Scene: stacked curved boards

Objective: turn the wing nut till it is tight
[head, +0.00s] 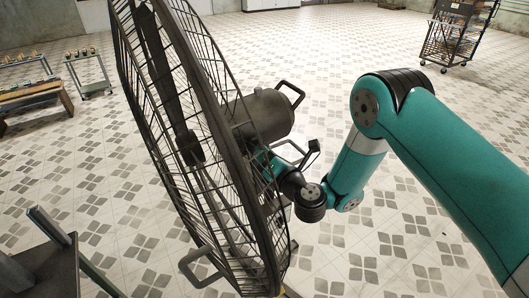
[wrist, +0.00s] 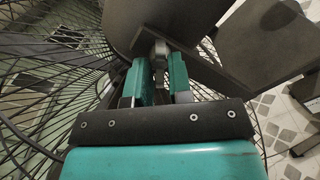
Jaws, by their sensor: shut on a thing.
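A large dark caged fan (head: 203,148) stands in the middle of the head view, with its motor housing (head: 262,115) behind the cage. My gripper (wrist: 161,72) is at the back of the fan, below the motor. In the wrist view its two teal fingers are closed around a small grey metal piece (wrist: 160,49), which looks like the wing nut, beneath dark plates. The wings and thread are hidden by the fingers and shadow, so how tight it sits cannot be seen. In the head view the gripper is mostly hidden behind the cage and bracket.
Cage wires surround my gripper closely on the left in the wrist view. A wire trolley (head: 450,38) stands at the far right, and a wooden bench (head: 38,95) and small cart (head: 88,72) at the far left. Dark furniture (head: 50,262) is near lower left. Tiled floor (head: 345,245) is open.

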